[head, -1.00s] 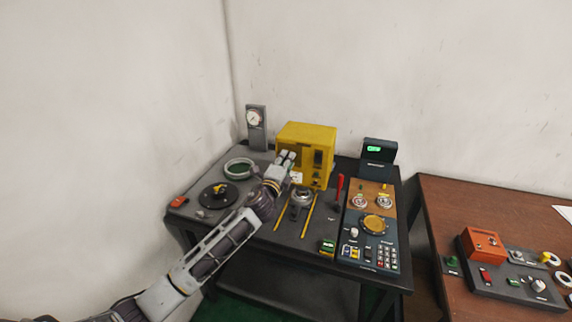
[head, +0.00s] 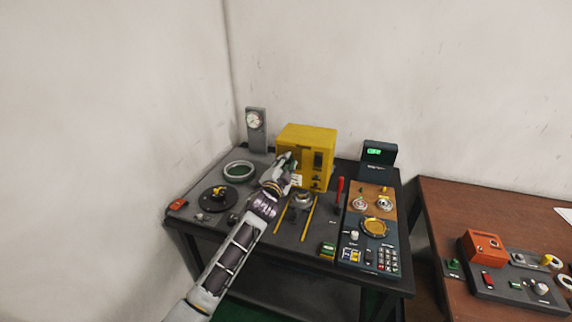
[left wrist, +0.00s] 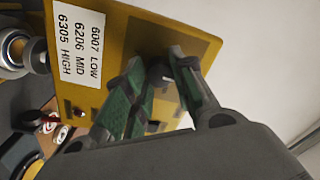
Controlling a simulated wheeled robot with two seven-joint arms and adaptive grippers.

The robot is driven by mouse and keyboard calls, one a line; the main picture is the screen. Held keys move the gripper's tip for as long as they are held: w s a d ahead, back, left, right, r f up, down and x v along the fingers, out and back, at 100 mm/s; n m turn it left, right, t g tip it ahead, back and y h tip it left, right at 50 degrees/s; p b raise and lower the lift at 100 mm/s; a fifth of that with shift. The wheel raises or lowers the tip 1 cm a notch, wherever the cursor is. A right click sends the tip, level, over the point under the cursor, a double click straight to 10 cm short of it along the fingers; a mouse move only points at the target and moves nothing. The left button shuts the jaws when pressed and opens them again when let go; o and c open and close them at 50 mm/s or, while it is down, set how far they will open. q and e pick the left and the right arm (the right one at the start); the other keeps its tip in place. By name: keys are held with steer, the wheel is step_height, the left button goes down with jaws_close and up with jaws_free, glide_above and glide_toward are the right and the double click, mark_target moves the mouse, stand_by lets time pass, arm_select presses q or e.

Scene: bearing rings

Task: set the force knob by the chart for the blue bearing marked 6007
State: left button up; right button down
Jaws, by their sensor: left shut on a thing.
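The yellow machine (head: 322,142) stands at the back of the dark bench. Its front bears a white chart, which in the left wrist view (left wrist: 77,40) reads 6007 LOW, 6206 MID, 6305 HIGH. My left gripper (head: 287,162) is at the left part of this front. In the left wrist view its green-padded fingers (left wrist: 158,62) are shut on a small grey knob (left wrist: 160,76), which they mostly hide. The knob's pointer and setting cannot be read. I cannot pick out a blue bearing marked 6007 for sure. My right gripper is not in view.
A grey ring (head: 239,164) and a dark turntable (head: 216,204) lie left of my arm. A red lever (head: 340,188) and a control panel (head: 347,250) with a lit display (head: 375,152) stand to the right. A brown table (head: 440,205) is farther right.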

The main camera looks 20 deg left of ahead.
arm_select(q)
steer(key=shift+f, duration=0.1)
stand_by(0.3)
steer(key=o, duration=1.1)
steer(key=shift+c, duration=0.2)
steer(key=shift+s, duration=0.1)
steer(key=s, duration=1.1)
steer(key=shift+s+f, duration=0.15)
steer(key=shift+s, duration=0.25)
steer(key=shift+a+f, duration=0.1)
